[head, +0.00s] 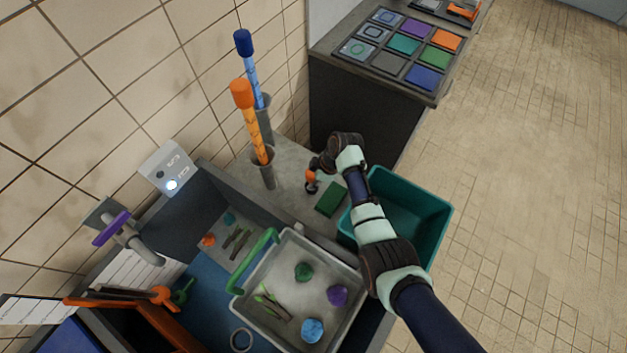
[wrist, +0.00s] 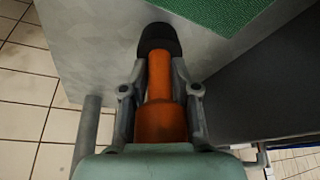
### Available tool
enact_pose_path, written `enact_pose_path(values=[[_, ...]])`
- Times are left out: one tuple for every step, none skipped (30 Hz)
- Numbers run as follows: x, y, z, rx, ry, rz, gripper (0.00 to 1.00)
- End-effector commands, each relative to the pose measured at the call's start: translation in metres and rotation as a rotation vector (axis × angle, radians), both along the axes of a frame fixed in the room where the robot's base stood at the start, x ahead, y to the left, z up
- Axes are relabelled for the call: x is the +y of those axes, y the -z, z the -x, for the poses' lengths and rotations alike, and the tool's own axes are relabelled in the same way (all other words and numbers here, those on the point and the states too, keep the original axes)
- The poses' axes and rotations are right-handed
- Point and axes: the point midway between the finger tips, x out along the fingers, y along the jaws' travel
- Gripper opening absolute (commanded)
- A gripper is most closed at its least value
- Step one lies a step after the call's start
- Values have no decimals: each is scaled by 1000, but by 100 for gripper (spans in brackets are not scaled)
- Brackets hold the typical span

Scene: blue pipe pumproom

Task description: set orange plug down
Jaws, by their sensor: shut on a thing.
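The orange plug (wrist: 160,90) is between the two fingers of my gripper (wrist: 158,85) in the wrist view. It has a wide orange body, a narrower orange neck and a black end (wrist: 158,38) over the grey surface. In the head view the orange plug (head: 311,176) shows small under my gripper (head: 313,168), above the grey counter (head: 290,190), left of a green pad (head: 331,199). I cannot tell whether the black end touches the counter.
Two grey tubes hold an orange-capped stick (head: 251,115) and a blue-capped stick (head: 247,65) left of my gripper. A teal bin (head: 435,225) stands at the right. A grey tray (head: 290,245) with several coloured lumps lies in front. A cabinet (head: 345,95) stands behind.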

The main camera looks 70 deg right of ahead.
Motion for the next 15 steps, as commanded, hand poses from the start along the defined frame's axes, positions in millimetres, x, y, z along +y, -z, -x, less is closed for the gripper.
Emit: enact_pose_path(values=[[0,1,0,0,0,0,0],[0,2,0,0,0,0,0],[0,4,0,0,0,0,0],[0,5,0,0,0,0,0],[0,3,0,0,0,0,33],[0,3,0,0,0,0,40],[0,3,0,0,0,0,45],[0,3,0,0,0,0,50],[0,3,0,0,0,0,56],[0,3,0,0,0,0,56],[0,3,0,0,0,0,56],[0,3,0,0,0,0,56],[0,3,0,0,0,0,56],[0,3,0,0,0,0,56],[0,3,0,0,0,0,56]])
